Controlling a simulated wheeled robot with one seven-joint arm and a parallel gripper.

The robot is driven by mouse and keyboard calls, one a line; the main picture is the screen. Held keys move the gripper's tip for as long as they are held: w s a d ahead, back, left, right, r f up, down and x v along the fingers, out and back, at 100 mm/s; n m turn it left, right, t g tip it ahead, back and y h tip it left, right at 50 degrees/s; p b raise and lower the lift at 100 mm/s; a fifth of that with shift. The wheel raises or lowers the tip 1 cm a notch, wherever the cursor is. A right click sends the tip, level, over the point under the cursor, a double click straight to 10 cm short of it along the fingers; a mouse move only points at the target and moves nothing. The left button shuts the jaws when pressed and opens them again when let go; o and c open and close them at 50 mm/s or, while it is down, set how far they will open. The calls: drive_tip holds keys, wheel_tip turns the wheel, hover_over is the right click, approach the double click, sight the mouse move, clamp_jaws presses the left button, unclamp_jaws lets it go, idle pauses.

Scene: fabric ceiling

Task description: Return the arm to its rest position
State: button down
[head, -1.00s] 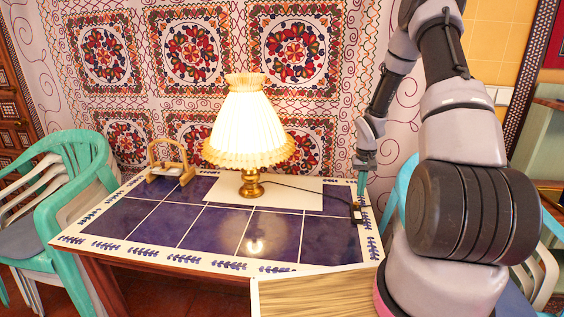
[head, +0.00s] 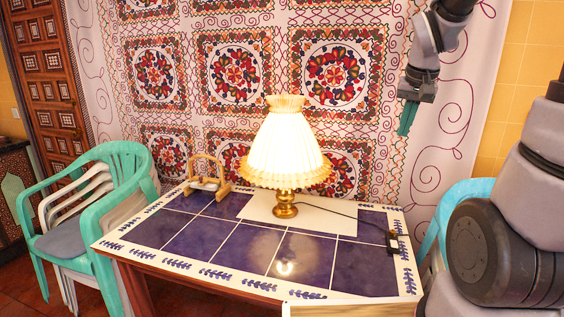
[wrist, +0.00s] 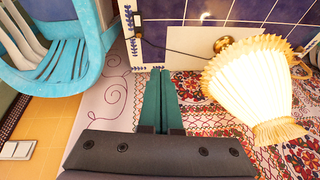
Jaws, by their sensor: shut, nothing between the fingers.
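My gripper (head: 406,118) is raised at the upper right in the head view, above the right end of the table and in front of the patterned wall hanging. Its two green fingers are together with nothing between them. In the wrist view the shut fingers (wrist: 160,100) point toward the table edge. My arm comes down the right side of the head view. The lit lamp (head: 287,150) stands upright on the table, left of and below my gripper and apart from it.
The blue-tiled table (head: 190,235) also holds a small wooden frame (head: 208,178) at its left and a dark switch (head: 392,243) on the lamp cord at its right. Stacked chairs (head: 105,190) stand left. A turquoise chair (wrist: 70,70) stands right of the table, near my arm.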

drive_tip(key=s+a+r+t+y, duration=0.1)
drive_tip(key=s+a+r, duration=0.2)
drive_tip(key=s, duration=0.4)
drive_tip(key=s+a+r+t+y, duration=0.1)
drive_tip(key=s+a+r+t, duration=0.1)
drive_tip(key=s, duration=0.5)
wheel_tip(320, 180, up, 2)
drive_tip(key=shift+s+a+r, duration=0.2)
drive_tip(key=shift+s+a, duration=0.05)
drive_tip(key=shift+a, duration=0.25)
idle(0.5)
